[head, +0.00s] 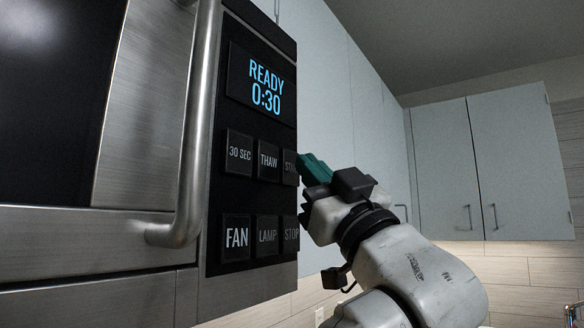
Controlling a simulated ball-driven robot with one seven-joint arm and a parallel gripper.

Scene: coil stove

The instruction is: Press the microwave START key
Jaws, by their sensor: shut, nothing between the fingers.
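The microwave's dark control panel (247,200) stands left of centre in the head view. Its display (265,85) reads "READY 0:30". The START key (290,167) is at the right end of the upper key row, and only its first letters show. My gripper (303,160) is shut and empty, with its green fingertips at the right edge of the START key. The fingertips cover part of that key. I cannot tell whether they touch it or stand just in front of it.
Keys 30 SEC (239,153) and THAW (269,160) are left of START. FAN (237,237), LAMP (267,235) and STOP (291,234) are below. A thick metal door handle (197,120) sticks out left of the panel. Pale cabinets (490,165) stand behind at right.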

